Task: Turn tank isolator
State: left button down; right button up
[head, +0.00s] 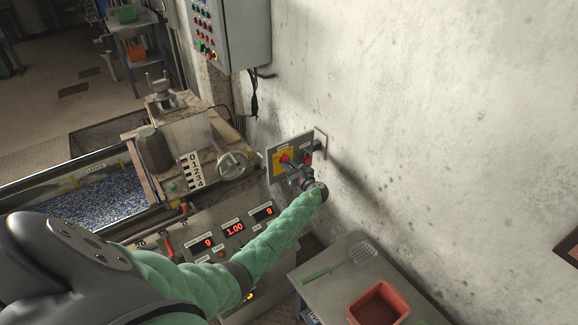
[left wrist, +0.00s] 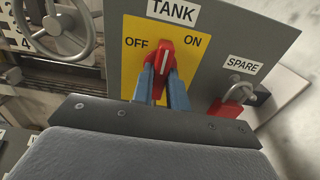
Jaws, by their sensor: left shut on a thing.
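The tank isolator is a red rotary handle (left wrist: 165,52) on a yellow plate (left wrist: 133,72) under a TANK label, with OFF at its left and ON at its right. The handle stands nearly upright between the two words, leaning slightly to the right. My left gripper (left wrist: 161,78) is shut on the handle, one blue finger on each side, covering its lower part. In the head view the isolator's yellow plate (head: 279,164) shows on the wall panel, with my left gripper (head: 290,168) against it. My right gripper is not in view.
Right of the isolator is a SPARE switch with a red padlock (left wrist: 232,104). A handwheel (head: 232,163) and a display console (head: 233,230) stand left of the panel. A grey table (head: 328,297) with a red bin (head: 379,306) and a green-handled skimmer (head: 318,275) is below right.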

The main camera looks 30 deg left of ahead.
pick_arm(q)
jog(key=c, duration=1.6)
grip_release()
jog(key=shift+f, duration=0.1)
jog(key=shift+c, duration=0.2)
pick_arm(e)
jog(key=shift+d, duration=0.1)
pick_arm(q)
jog(key=shift+d, duration=0.1)
